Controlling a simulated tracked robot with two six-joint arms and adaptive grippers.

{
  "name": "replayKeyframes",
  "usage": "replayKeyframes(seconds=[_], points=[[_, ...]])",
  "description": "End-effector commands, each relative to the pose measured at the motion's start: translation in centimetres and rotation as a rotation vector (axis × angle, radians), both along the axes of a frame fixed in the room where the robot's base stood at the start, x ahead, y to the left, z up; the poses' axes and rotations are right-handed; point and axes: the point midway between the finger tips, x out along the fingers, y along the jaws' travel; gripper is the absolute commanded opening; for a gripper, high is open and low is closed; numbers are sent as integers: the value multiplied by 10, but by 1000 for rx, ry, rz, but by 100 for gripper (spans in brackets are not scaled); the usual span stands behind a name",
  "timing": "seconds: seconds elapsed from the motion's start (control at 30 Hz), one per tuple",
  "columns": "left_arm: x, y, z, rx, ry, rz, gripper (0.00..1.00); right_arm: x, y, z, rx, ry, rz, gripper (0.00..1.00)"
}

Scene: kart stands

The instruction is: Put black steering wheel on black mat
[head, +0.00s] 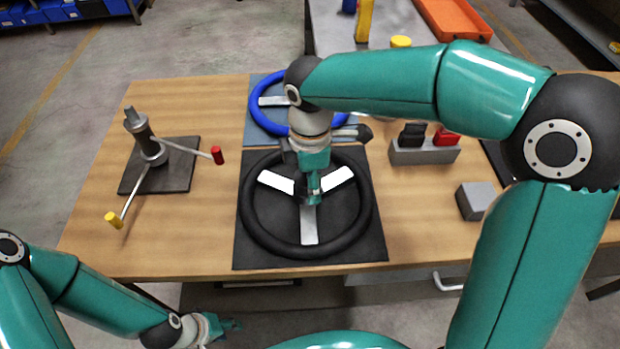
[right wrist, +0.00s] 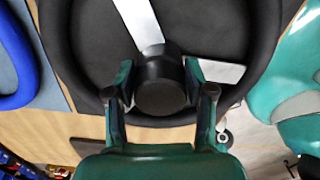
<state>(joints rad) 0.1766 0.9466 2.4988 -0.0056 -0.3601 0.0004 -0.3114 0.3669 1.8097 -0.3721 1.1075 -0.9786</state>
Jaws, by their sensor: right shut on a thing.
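The black steering wheel (head: 369,203) with light metal spokes lies over the black mat (head: 375,255) at the front middle of the table. It looks flat, and its rim is within or close to the mat's edges; I cannot tell whether it touches the mat. My right gripper (head: 311,196) reaches down to the wheel's centre. In the right wrist view its fingers are shut on the black hub (right wrist: 160,82) of the wheel. My left gripper (head: 226,325) is low in front of the table, away from the wheel; its fingers are too small to read.
A blue steering wheel (head: 256,118) lies on a blue mat (head: 258,137) just behind. A metal stand with red and yellow handle ends (head: 150,148) is at the left. A grey holder (head: 425,153) and a grey block (head: 476,199) are at the right.

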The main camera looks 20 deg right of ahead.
Motion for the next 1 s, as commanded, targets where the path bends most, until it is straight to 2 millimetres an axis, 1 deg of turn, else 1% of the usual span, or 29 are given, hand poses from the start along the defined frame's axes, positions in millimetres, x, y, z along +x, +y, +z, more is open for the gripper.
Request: replayKeyframes(seconds=[0.03,0.07,0.2,0.5,0.67,0.77,0.87,1.0], points=[[0,0,-1,0,0,0,40,1,0,-1,1,-3,-1,0],[0,0,-1,0,0,0,40,0,0,-2,0,0,0,55],[0,0,-1,0,0,0,40,0,0,-1,0,0,0,78],[0,0,-1,0,0,0,40,0,0,-1,0,0,-1,78],[0,0,1,0,0,0,40,1,0,7,1,-3,-1,78],[0,0,3,0,0,0,40,1,0,20,2,-4,-1,78],[0,0,5,0,0,0,40,1,0,38,2,-5,-1,78],[0,0,8,0,0,0,40,1,0,68,2,-6,-1,78]])
